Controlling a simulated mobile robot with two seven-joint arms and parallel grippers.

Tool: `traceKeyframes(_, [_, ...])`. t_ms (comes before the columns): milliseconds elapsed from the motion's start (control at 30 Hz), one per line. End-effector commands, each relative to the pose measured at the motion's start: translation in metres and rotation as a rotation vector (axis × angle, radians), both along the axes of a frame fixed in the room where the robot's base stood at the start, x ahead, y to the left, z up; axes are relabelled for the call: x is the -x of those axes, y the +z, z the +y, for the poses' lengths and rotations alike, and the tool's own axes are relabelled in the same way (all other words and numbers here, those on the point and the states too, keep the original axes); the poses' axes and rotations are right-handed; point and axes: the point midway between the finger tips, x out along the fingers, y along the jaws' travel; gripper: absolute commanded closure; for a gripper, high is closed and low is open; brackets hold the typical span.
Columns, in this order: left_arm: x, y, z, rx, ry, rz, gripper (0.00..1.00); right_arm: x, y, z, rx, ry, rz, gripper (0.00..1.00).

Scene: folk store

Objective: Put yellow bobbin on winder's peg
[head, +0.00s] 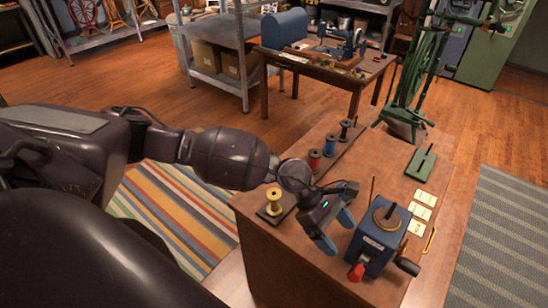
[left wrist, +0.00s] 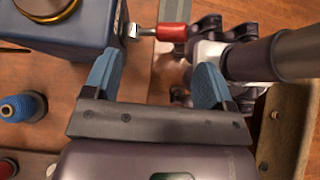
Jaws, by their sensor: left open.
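The yellow bobbin (head: 273,203) stands upright on a dark wooden board at the near left of the workbench. The winder is a blue box (head: 368,248) with a round brass plate and short dark spindle (head: 390,211) on top and a red handle (head: 356,272) in front. My left gripper (head: 337,230) is open and empty, between the yellow bobbin and the winder, closer to the winder. In the left wrist view, my left gripper (left wrist: 155,75) has nothing between its fingers; the winder (left wrist: 70,35) and its red handle (left wrist: 172,31) lie ahead. The yellow bobbin is not seen there.
A red bobbin (head: 314,161), a blue bobbin (head: 330,146) and a dark bobbin (head: 347,131) stand behind the yellow one. A green base with an upright pin (head: 421,163) and pale cards (head: 421,213) lie at the right. A tall green wheel frame stands at the back.

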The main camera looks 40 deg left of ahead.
Motion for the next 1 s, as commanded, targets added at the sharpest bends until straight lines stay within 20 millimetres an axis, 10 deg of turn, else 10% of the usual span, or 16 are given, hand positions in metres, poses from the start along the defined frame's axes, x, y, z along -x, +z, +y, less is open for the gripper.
traceKeyframes(200, [-0.045, 0.005, 0.120, -0.492, -0.314, -0.238, 0.22, 0.002, 0.009, 0.000, -0.001, -0.001, 0.009, 1.00])
traceKeyframes(400, [-0.069, 0.024, 0.195, -0.763, -0.466, -0.302, 0.22, 0.005, 0.009, 0.001, -0.004, -0.005, 0.021, 1.00])
traceKeyframes(1000, [-0.076, 0.009, 0.219, -0.849, -0.511, -0.311, 0.22, 0.005, 0.007, 0.002, -0.006, -0.005, 0.014, 1.00])
